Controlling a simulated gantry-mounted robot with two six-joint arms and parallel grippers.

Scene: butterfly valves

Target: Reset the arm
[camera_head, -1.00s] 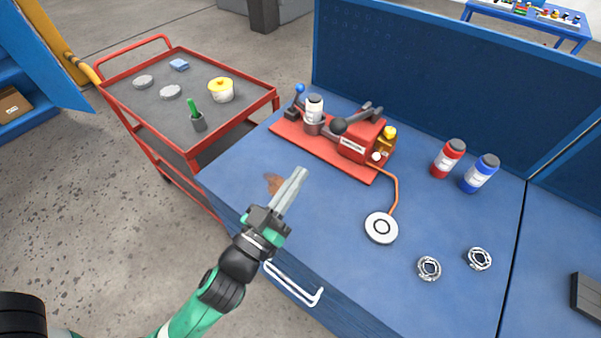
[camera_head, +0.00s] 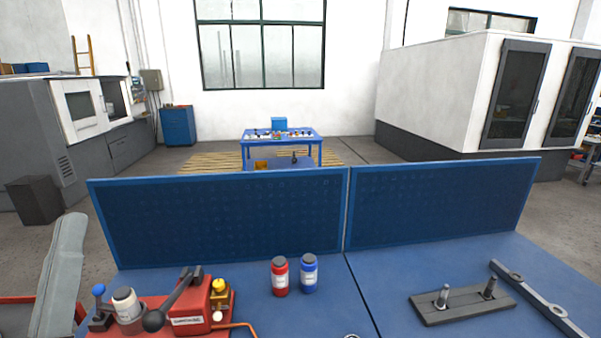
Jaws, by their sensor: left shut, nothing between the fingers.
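My right gripper and arm are out of view.
The red machine, with a white bottle (camera_head: 126,306), sits on the blue bench (camera_head: 285,318). A grey pin plate (camera_head: 455,305) and bar (camera_head: 540,299) lie right. Blue panels (camera_head: 220,222) close the back.

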